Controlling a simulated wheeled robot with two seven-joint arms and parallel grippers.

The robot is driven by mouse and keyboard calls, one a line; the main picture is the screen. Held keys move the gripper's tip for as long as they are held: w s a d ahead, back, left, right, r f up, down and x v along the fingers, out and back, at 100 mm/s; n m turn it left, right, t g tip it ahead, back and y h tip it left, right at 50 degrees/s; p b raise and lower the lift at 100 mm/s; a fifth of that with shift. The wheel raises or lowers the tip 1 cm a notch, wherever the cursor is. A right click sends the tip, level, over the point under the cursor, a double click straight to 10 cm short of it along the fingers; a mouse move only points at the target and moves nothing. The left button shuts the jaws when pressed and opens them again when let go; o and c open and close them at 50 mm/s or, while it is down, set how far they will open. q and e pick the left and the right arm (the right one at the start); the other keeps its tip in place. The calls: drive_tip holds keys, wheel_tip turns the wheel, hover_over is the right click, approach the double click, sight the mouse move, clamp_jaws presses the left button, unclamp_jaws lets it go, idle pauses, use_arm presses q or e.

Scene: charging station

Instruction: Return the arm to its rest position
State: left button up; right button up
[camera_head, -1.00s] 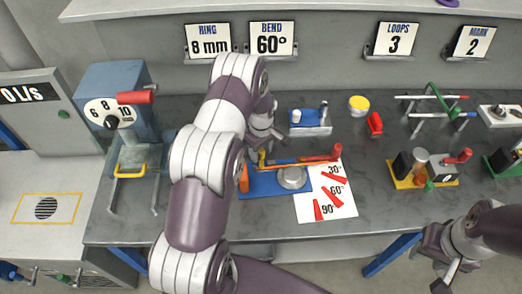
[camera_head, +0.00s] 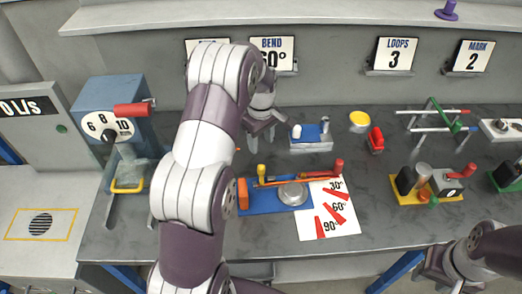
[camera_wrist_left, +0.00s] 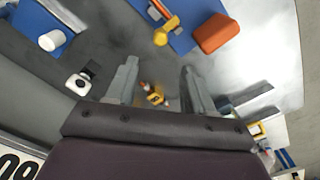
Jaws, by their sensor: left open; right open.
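My left arm comes in from the left and bends over the bench. Its left gripper (camera_head: 264,128) is open and empty above the bench, behind the blue bending jig (camera_head: 262,203) and left of the small blue-based block (camera_head: 311,143). In the left wrist view its two fingers (camera_wrist_left: 157,88) are apart, with nothing between them touching either one. An orange block (camera_wrist_left: 217,33) of the jig shows at the top of that view. My right gripper (camera_head: 436,275) is at the lower right, in front of the bench edge; its fingertips are partly cut off.
The angle card (camera_head: 309,226) lies beside the jig. A blue dial machine (camera_head: 105,95) stands at left. A yellow-based fixture (camera_head: 400,193) and a wire rack (camera_head: 440,115) stand at right. A sign shelf runs behind. Bare bench lies between the card and the fixture.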

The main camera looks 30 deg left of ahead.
idle(0.5)
use_arm(q)
drive_tip(key=s+d+r+m, duration=0.2)
drive_tip(key=s+d+m, duration=0.4)
drive_tip(key=s, duration=0.4)
drive_tip(key=s+d+r+m+t, duration=0.1)
drive_tip(key=s+d+r+m, duration=0.2)
drive_tip(key=s+d+m, duration=0.3)
drive_tip(key=s+m, duration=0.2)
drive_tip(key=s, duration=0.1)
drive_tip(key=shift+s, duration=0.35)
drive_tip(key=shift+s+d, duration=0.1)
drive_tip(key=shift+s, duration=0.1)
drive_tip(key=shift+w, duration=0.15)
